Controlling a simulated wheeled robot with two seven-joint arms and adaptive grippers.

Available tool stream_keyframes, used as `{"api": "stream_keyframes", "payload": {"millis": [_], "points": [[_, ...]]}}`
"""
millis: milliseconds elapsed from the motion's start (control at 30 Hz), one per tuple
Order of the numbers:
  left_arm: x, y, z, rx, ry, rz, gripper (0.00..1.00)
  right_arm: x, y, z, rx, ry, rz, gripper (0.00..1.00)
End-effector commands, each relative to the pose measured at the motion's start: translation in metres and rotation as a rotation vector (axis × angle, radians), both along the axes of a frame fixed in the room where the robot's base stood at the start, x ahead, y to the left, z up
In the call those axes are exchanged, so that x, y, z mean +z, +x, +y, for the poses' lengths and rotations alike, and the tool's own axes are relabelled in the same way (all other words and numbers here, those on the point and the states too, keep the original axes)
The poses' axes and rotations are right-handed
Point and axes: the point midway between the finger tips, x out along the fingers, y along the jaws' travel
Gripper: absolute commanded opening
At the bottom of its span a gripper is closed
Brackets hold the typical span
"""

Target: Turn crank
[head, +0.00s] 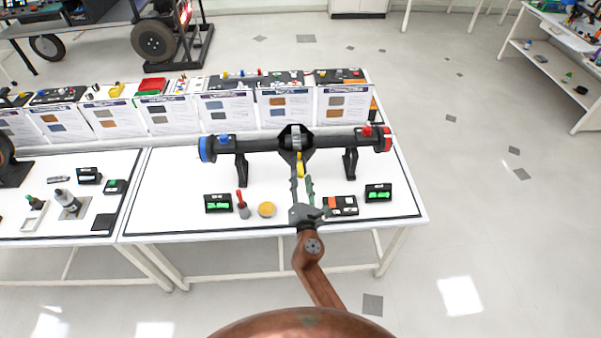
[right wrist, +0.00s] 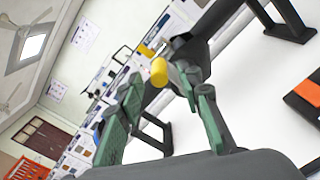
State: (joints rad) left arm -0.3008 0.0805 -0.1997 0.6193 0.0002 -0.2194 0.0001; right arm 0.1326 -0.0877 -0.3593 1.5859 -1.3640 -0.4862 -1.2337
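A black axle (head: 263,145) lies across the white table on two black stands, with a blue left end and a red right end. The crank's yellow handle (head: 300,166) hangs at its middle, below the round central housing. My right gripper (head: 302,183) is open just in front of the handle. In the right wrist view, the yellow handle (right wrist: 158,72) appears between and beyond the tips of my right gripper (right wrist: 168,88). No contact shows, though the depth gap is hard to judge. Much of the crank arm is hidden. My left gripper is not in view.
On the table top stand two boxes with green displays (head: 218,203) (head: 378,193), a red-handled tool (head: 242,204), a yellow disc (head: 267,209) and a small panel (head: 341,205) beside my right wrist. Information cards (head: 285,105) line the back. The table's left middle is clear.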

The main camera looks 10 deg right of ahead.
Motion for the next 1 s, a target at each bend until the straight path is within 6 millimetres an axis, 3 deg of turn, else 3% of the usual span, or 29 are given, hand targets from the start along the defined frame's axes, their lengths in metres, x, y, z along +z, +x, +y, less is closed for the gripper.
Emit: {"api": "stream_keyframes", "payload": {"millis": [200, 400, 1000], "points": [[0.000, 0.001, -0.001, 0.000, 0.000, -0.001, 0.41, -0.001, -0.047, 0.003, -0.001, 0.001, 0.002, 0.33], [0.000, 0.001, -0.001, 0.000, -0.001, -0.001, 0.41, -0.001, -0.072, 0.005, 0.001, 0.001, 0.001, 0.33], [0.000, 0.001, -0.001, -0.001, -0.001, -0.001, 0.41, 0.000, -0.079, 0.006, 0.000, 0.000, 0.000, 0.33]]}}
